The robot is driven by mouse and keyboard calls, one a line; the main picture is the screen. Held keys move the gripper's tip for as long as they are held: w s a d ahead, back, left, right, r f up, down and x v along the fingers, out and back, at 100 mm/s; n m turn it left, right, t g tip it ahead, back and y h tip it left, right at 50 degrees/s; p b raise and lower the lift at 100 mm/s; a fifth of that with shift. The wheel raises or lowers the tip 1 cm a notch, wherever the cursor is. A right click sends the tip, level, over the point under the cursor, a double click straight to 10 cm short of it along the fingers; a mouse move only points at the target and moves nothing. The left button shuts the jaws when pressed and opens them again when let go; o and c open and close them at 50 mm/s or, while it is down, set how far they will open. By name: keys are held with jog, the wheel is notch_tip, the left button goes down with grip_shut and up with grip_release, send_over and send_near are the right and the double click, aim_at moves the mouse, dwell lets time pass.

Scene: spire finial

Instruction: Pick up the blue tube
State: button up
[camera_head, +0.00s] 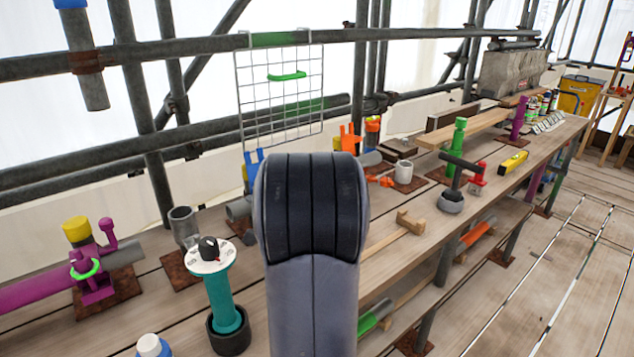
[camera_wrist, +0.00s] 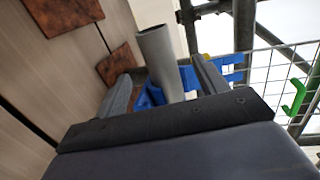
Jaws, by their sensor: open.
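No tube that is blue all over shows clearly. In the wrist view my gripper (camera_wrist: 160,68) is open, with a finger on each side of a grey tube (camera_wrist: 157,50). Blue pieces (camera_wrist: 150,97) show low between the fingers, around or behind that tube; I cannot tell whether they belong to it or whether the fingers touch it. In the head view my arm hides the gripper, and a blue forked piece (camera_head: 252,167) shows beside it. A grey pipe with a blue top (camera_head: 72,4) hangs at the upper left.
A wire grid (camera_head: 262,92) with a green hook hangs behind my arm. A teal tube with a white disc (camera_head: 222,290) and a grey open tube (camera_head: 184,225) stand left on the plank bench. A white mug (camera_head: 403,172) and a green post (camera_head: 459,135) stand right.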

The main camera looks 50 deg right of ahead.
aim_at(247, 209)
jog(key=x, duration=0.2)
jog(key=shift+w+a, duration=0.15)
jog(key=shift+w, duration=0.2)
jog(key=shift+w+d+f+p, duration=0.15)
jog(key=shift+w+d+p, duration=0.1)
jog(key=shift+w, duration=0.3)
jog(key=shift+w+d+f+p, duration=0.2)
jog(key=shift+w+d, duration=0.1)
jog(key=shift+w, duration=0.25)
jog(key=shift+w+d+f+p, duration=0.15)
jog(key=shift+w+d+p, duration=0.1)
jog(key=shift+w, duration=0.35)
jog(key=shift+w+d+f, duration=0.15)
jog(key=shift+w+f, duration=0.05)
jog(key=shift+w, duration=0.45)
grip_shut()
jog(key=shift+r, duration=0.2)
